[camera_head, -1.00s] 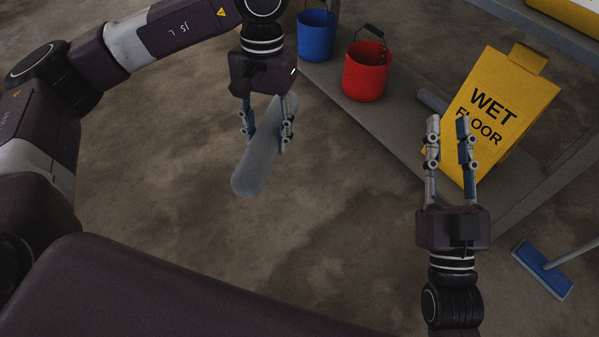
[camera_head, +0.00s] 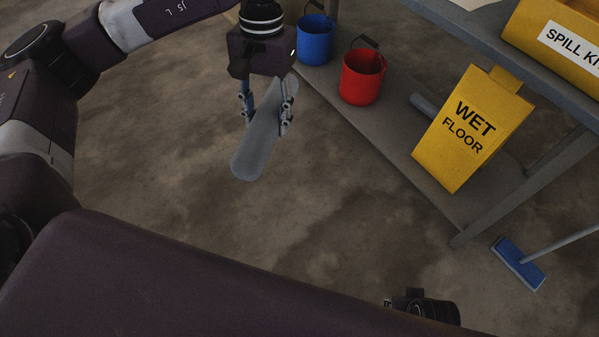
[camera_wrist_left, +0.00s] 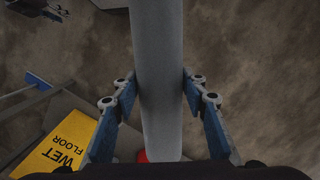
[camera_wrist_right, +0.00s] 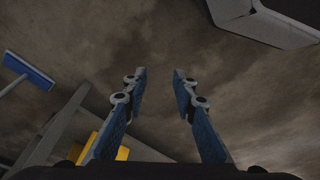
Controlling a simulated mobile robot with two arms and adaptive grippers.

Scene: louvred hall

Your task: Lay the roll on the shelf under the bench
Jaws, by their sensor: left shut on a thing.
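The roll is a plain grey cylinder (camera_head: 257,140). My left gripper (camera_head: 267,112) is shut around it and holds it tilted over open floor, left of the bench. In the left wrist view the roll (camera_wrist_left: 158,70) runs lengthwise between the two fingers. The bench (camera_head: 465,25) stands at the right, with its grey lower shelf (camera_head: 392,135) near the floor. The roll is apart from the shelf. My right gripper is mostly below the head view's edge; in its wrist view its fingers (camera_wrist_right: 160,95) are apart with nothing between them.
On the shelf stand a blue bucket (camera_head: 315,40), a red bucket (camera_head: 362,77) and a yellow wet floor sign (camera_head: 470,130). A grey cylinder end (camera_head: 422,103) shows behind the sign. A yellow spill kit box (camera_head: 555,40) is on the bench. A blue broom (camera_head: 519,262) is at the right.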

